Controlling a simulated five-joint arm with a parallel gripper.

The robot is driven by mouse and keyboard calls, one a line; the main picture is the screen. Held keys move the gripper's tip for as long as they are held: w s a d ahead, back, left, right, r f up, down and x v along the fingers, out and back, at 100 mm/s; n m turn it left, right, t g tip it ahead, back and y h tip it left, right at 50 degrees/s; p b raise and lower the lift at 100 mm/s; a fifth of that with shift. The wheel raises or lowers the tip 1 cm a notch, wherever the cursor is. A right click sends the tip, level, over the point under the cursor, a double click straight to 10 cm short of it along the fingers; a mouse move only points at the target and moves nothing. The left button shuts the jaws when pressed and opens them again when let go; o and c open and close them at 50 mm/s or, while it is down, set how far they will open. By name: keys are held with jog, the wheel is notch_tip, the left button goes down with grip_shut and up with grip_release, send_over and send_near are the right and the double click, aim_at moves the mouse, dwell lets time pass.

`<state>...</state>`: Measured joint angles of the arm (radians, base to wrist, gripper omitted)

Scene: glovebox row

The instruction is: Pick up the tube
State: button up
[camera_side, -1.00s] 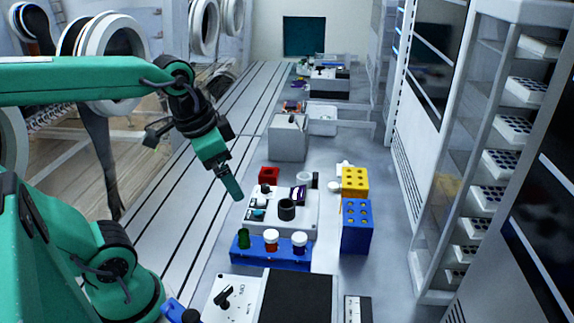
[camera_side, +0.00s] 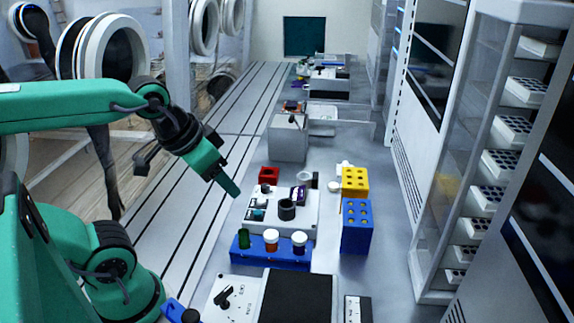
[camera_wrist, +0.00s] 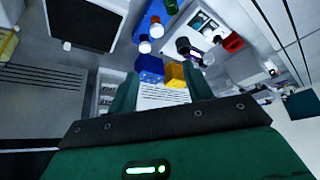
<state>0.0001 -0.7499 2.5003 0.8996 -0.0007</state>
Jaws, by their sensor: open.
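A blue rack (camera_side: 245,254) on the bench holds a green tube (camera_side: 244,239) at its left. Beside the green tube are a white-capped red vial (camera_side: 271,241) and a white-capped dark vial (camera_side: 300,243). The rack also shows at the top of the wrist view (camera_wrist: 150,12), with the white caps near it. My gripper (camera_side: 236,191) hangs in the air, tilted down to the right, up and left of the rack. In the wrist view my gripper (camera_wrist: 160,90) has its two green fingers spread apart with nothing between them. Which tube the task means cannot be told.
A white device (camera_side: 308,220) with a dark round well (camera_side: 287,209) stands behind the rack, with a red block (camera_side: 269,174) beyond. Yellow (camera_side: 355,181) and blue (camera_side: 357,228) blocks stand right. A white instrument with a black top (camera_side: 298,297) is in front.

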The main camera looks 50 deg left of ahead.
jog(key=n+g, duration=0.6)
jog(key=n, duration=0.3)
send_over(244, 234)
jog(key=d, duration=0.1)
notch_tip(244, 234, down, 13)
jog(key=shift+s+f, duration=0.15)
jog(key=shift+s, duration=0.15)
jog(key=shift+f, duration=1.3)
jog(key=shift+f, duration=0.15)
jog(key=shift+f, duration=2.45)
